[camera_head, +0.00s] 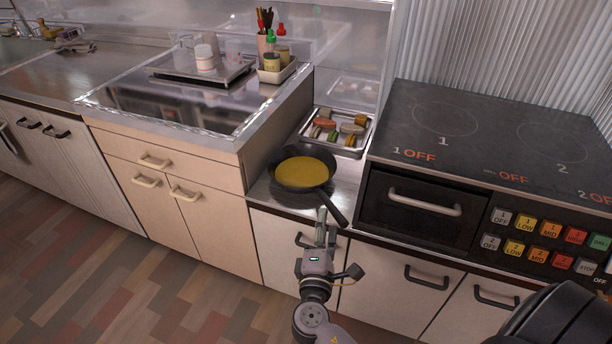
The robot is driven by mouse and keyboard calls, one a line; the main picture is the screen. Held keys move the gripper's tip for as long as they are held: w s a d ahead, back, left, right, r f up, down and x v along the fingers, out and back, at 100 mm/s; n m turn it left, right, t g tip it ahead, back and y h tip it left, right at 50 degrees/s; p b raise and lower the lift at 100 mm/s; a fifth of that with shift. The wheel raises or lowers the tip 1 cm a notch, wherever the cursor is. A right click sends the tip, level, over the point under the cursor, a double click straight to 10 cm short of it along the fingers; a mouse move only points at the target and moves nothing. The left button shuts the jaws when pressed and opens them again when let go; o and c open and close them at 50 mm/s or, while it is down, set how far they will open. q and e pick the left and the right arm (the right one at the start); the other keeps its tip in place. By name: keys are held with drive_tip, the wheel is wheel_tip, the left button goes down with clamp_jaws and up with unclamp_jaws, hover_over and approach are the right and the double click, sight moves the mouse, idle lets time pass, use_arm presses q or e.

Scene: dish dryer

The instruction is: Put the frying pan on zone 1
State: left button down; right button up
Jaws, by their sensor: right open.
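The frying pan (303,173), black with a yellow inside, sits on the steel counter left of the stove. Its dark handle (333,211) points toward the front right and reaches past the counter edge. Zone 1 (444,118) is a circle marked 1 on the left of the black stove top, and it is empty. My right gripper (326,222) is open and empty, close by the handle in front of the counter. I cannot tell whether a finger touches the handle. My left gripper is not in view.
A metal tray (345,148) with several colourful food pieces lies behind the pan. The stove's raised left side and drawer front (420,210) stand right of the pan. A raised steel counter (178,108) with bottles and utensils is at left.

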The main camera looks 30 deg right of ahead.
sight(332, 204)
drive_tip(key=x, duration=0.5)
drive_tip(key=shift+s+d+r, duration=0.1)
drive_tip(key=shift+d+r, duration=0.25)
drive_tip(key=shift+d, duration=0.2)
drive_tip(key=shift+w+d, duration=0.2)
drive_tip(key=shift+w, duration=0.05)
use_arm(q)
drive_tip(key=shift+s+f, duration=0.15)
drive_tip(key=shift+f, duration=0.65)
use_arm(e)
drive_tip(key=c, duration=0.5)
clamp_jaws()
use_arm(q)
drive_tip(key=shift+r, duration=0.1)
